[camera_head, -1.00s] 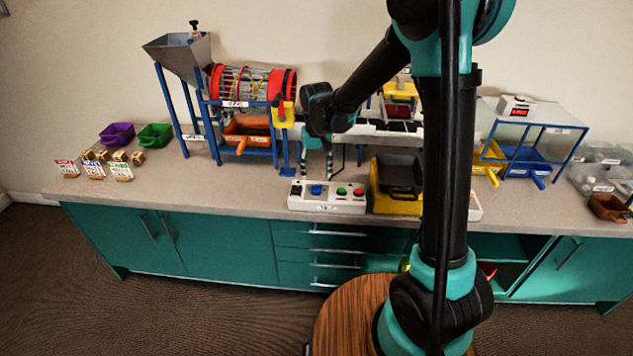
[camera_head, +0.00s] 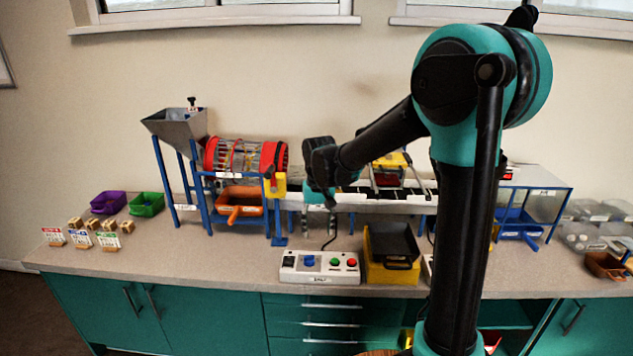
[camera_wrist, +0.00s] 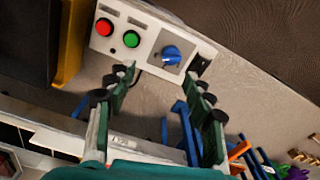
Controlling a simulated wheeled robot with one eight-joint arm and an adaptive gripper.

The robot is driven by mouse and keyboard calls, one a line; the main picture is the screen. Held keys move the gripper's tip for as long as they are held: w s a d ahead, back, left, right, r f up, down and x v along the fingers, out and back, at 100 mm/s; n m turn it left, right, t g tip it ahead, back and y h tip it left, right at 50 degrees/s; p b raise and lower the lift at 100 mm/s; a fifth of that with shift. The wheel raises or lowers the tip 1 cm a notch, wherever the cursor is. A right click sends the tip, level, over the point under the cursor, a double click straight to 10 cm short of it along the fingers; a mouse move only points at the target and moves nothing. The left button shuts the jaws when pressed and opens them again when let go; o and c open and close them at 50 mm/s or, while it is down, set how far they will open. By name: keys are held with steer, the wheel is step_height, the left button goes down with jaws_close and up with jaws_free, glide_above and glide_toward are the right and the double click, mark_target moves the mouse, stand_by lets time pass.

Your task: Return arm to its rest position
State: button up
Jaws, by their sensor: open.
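My gripper (camera_head: 319,225) hangs with its fingers pointing down in the head view, over the counter just behind the white control box (camera_head: 319,267). In the wrist view my gripper (camera_wrist: 157,78) is open, with its two fingers well apart and nothing between them. The control box (camera_wrist: 150,48) lies beyond the fingertips there, with red and green buttons and a blue knob. My upper arm stands at the right of the head view, and my forearm reaches left and down to the gripper.
A drum sorter (camera_head: 246,157) with a hopper (camera_head: 178,127) stands left of my gripper. A yellow bin (camera_head: 391,272) with a black tray sits right of the control box. A conveyor (camera_head: 380,203) runs behind. Purple (camera_head: 108,202) and green (camera_head: 147,203) bins stand far left.

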steer(key=s+d+f+m+t, duration=0.1)
steer(key=s+d+f+t, duration=0.1)
steer(key=s+d, duration=0.7)
steer(key=s+d+f+m+t, duration=0.1)
steer(key=s+d+f, duration=0.4)
steer(key=s+d, duration=0.4)
steer(key=d, duration=0.2)
steer(key=shift+d+t, duration=0.35)
steer(key=shift+t, duration=0.05)
